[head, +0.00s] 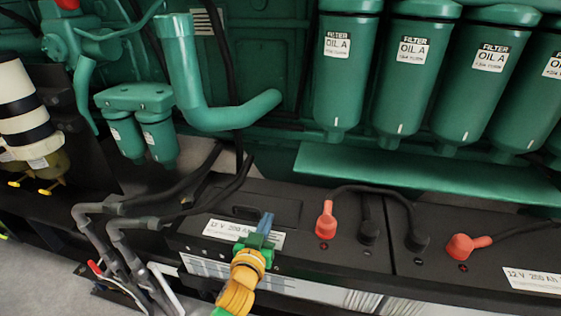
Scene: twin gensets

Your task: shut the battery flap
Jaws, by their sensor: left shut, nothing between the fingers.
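A black battery (290,230) labelled 12 V 200 Ah stands in the lower middle of the head view. A second black battery (480,270) stands to its right. I cannot tell for certain which part is the battery flap; a pale lettered strip (320,291) runs along the front below the batteries. My left gripper (266,222), green with blue fingers on an orange wrist, is shut and empty. It appears over the left battery's front edge, beside its white label (222,229); contact cannot be told. My right gripper is not in view.
Red terminal caps (325,221) and black cables rise from the batteries. Green oil filters (345,75) and a green ledge (420,178) overhang behind. A thick green pipe (195,90) is at upper left. Grey bent conduits (120,232) stand left of the batteries.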

